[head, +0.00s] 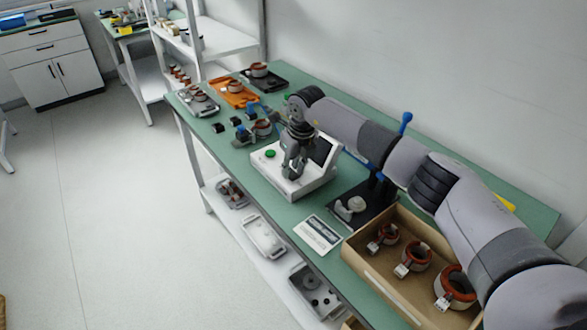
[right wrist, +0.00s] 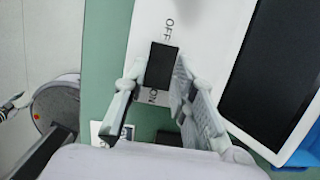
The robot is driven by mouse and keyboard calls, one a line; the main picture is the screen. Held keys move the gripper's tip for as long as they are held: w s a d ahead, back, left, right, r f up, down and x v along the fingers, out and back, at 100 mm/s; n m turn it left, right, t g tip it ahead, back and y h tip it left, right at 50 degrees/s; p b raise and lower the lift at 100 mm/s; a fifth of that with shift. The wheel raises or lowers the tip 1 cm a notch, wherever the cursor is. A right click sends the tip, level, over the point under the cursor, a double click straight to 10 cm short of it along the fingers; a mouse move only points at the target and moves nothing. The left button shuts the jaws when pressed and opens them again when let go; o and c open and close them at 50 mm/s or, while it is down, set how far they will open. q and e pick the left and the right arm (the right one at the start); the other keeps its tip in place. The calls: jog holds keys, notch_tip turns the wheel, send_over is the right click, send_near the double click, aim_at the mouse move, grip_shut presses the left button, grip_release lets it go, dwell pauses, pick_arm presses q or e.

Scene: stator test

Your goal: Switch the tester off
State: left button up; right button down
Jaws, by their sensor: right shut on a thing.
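The tester (head: 307,187) is a white box with a dark screen and a green button, standing on the green table. My right gripper (head: 292,170) reaches down to its top face from above and hides part of it. In the right wrist view a black rocker switch (right wrist: 161,64) sits on the white panel, with OFF printed at one end and ON at the other. My right gripper's fingers (right wrist: 158,80) lie on both sides of the switch and are shut on it. Which way the switch is tipped, I cannot tell.
A cardboard box (head: 368,268) with three copper-wound stators stands at the table's front right. A white label card (head: 317,234) and a black stand (head: 372,203) are near the tester. An orange tray (head: 231,99) and dark tray (head: 280,79) lie farther back.

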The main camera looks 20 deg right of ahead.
aim_at(295, 176)
jog(key=shift+w+g, duration=0.15)
jog(key=shift+g, duration=0.25)
jog(key=c, duration=1.3)
grip_release()
jog(key=shift+r, duration=0.2)
jog(key=r, duration=0.4)
jog(key=s+r, duration=0.1)
jog(key=r, duration=0.6)
jog(key=shift+s+d+r, duration=0.25)
jog(key=shift+r, duration=0.1)
